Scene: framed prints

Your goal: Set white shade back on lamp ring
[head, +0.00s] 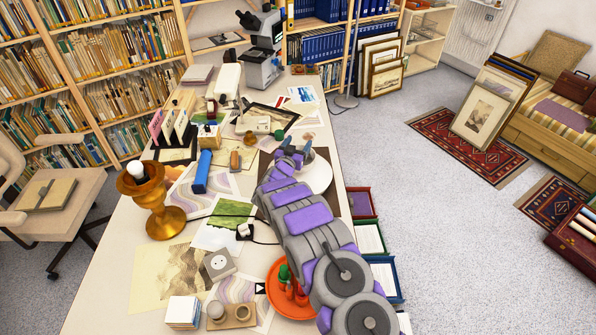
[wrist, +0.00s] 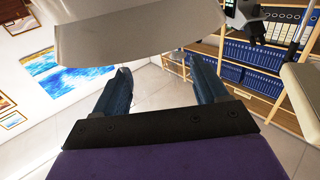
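The lamp (head: 161,212) stands upright at the left edge of the table in the head view, with a gold-brown turned base. A bare white bulb (head: 136,171) sits inside its open ring (head: 141,184) at the top. The white shade (head: 318,174) is on the right side of the table, partly hidden behind my arm. My gripper (head: 295,153) is at the shade, well right of the lamp. In the wrist view, my gripper (wrist: 160,65) has its fingers spread apart, with the shade (wrist: 135,32) filling the top beyond the fingertips. I cannot tell whether they touch.
A blue cylinder (head: 202,171), a card rack (head: 173,135) and a socket box (head: 219,264) stand between or near lamp and shade. An orange dish (head: 287,292) lies beside my arm. A microscope (head: 262,50) stands at the back. Flat prints (head: 226,222) cover much of the table.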

